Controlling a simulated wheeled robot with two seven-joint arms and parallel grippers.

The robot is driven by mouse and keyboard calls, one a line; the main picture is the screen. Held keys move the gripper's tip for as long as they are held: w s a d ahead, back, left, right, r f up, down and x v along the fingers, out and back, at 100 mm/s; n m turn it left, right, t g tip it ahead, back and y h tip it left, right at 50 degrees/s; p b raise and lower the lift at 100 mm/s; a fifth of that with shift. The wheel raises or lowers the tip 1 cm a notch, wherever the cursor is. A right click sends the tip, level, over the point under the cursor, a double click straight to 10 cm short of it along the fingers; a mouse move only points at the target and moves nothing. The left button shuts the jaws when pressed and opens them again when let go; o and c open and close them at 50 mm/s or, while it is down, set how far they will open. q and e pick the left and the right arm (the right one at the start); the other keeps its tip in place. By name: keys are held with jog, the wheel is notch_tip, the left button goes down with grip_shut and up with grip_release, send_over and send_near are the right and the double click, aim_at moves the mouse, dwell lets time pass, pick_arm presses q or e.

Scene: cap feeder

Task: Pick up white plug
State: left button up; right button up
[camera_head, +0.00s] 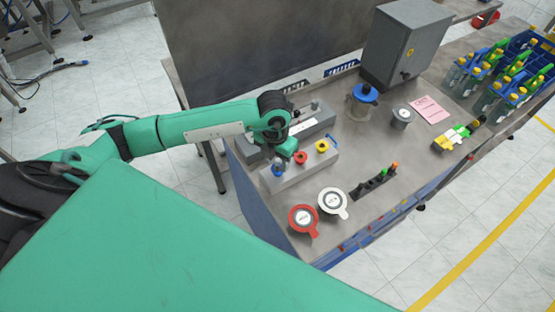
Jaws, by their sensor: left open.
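My left arm comes in from the left, and my left gripper (281,160) is open above the grey block (297,177) near the table's left side. Its fingers are small and partly hidden by the wrist. The block carries a blue piece (278,171), a red piece (300,158) and a yellow piece (322,146). The gripper is closest to the blue piece; I cannot tell whether they touch. A round white-rimmed piece (333,201) lies on the table in front of the block. I cannot make out for certain which piece is the white plug. My right gripper is out of view.
A round red-rimmed piece (303,219) lies beside the white-rimmed one. A black strip with small pegs (375,183) is to their right. The table's middle is fairly clear.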

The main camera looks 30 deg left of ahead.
pick_arm(q)
jog(key=shift+f, duration=0.3)
grip_shut()
